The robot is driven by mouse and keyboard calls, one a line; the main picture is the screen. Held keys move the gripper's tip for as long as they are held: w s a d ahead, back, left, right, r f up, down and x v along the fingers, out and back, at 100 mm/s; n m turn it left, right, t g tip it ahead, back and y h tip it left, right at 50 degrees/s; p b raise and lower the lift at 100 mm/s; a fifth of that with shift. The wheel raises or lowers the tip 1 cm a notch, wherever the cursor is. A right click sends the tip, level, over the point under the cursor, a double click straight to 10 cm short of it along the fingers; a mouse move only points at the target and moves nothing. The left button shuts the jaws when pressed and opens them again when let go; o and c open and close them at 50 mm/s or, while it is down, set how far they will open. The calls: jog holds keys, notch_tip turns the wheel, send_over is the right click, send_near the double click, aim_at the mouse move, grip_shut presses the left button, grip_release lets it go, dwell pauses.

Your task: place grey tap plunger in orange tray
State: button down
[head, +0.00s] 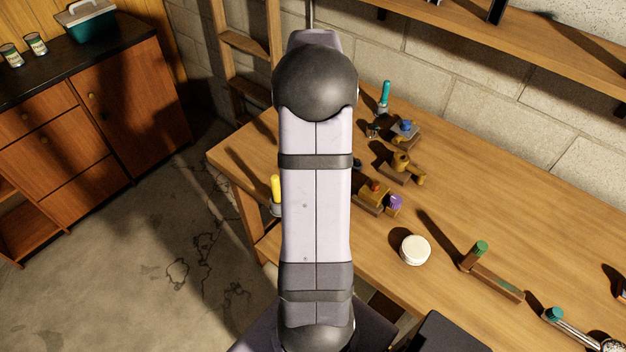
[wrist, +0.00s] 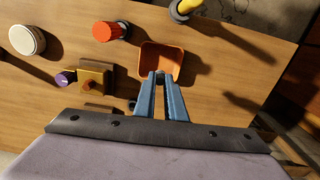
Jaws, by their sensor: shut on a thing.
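In the wrist view, my gripper (wrist: 160,76) is shut, with its blue fingers close together around a small grey piece at the tips, which I take as the grey tap plunger (wrist: 160,78). Little of the plunger shows. The orange tray (wrist: 176,52) lies on the table just beyond the fingertips, and its near edge is partly behind them. I cannot tell the height of the plunger above the tray. In the head view my own arm hides the gripper, the plunger and the tray.
A red-capped part (wrist: 103,31) is left of the tray, and a yellow-handled tool (wrist: 185,9) stands beyond it. A brass-coloured block (wrist: 93,80) with a purple knob (wrist: 65,78) is nearer left. A white round jar (head: 415,250) is farther off. The table's edge is to the right.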

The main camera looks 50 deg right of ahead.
jog(key=shift+m, duration=0.3)
jog(key=shift+f+p, duration=1.6)
jog(key=shift+f, duration=3.4)
jog(key=c, duration=1.8)
grip_release()
jog(key=shift+r, duration=0.15)
notch_tip(320, 180, up, 12)
jog(key=b, duration=0.4)
